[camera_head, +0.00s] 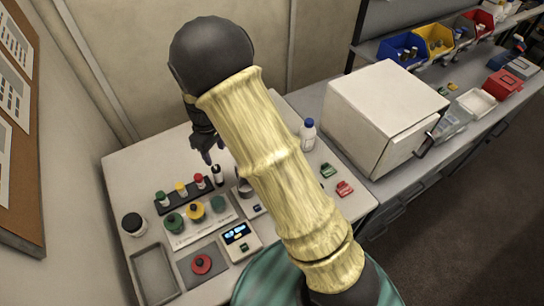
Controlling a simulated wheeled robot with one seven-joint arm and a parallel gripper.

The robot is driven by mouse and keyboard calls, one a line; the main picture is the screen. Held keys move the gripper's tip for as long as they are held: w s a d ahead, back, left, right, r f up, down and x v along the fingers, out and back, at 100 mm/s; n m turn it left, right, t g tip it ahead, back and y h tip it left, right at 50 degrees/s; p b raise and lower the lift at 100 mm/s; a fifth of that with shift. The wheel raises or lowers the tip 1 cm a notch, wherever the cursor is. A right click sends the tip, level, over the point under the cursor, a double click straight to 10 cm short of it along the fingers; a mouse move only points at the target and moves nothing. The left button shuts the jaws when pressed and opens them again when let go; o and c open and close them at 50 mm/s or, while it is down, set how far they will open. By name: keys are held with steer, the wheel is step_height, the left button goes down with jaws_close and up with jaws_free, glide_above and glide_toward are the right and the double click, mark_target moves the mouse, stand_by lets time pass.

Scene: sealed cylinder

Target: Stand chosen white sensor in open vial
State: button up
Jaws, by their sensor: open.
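My gripper (205,152) hangs open above the back of the left bench, its fingertips small and dark. Below it is a black rack (184,198) holding small vials with a green (162,197), a yellow (181,188) and a red top (199,180). At the rack's right end stands a dark-topped, pale-bodied vial (217,175), just below and right of the fingertips. I cannot tell if it is open. I cannot pick out a white sensor for certain. My arm hides part of the bench to the right.
Green and yellow knobbed pieces (195,210) sit on a white plate. A scale (239,236), a red knob (201,264), an empty grey tray (153,275) and a black-lidded jar (132,223) are nearer. A blue-capped bottle (308,135) and white box (378,110) stand right.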

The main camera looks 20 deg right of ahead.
steer(key=s+d+r+m+t, duration=0.1)
steer(key=s+d+r+m, duration=0.3)
steer(key=s+d, duration=0.4)
steer(key=s+d+r+m+t, duration=0.1)
steer(key=s+d+r+m, duration=0.4)
steer(key=s+d, duration=0.3)
steer(key=shift+s+d+r+t, duration=0.3)
steer(key=shift+s+d+r, duration=0.1)
steer(key=shift+d+r, duration=0.2)
steer(key=shift+f, duration=0.2)
steer(key=shift+f+b, duration=0.45)
steer(key=shift+b, duration=0.15)
steer(key=c, duration=0.3)
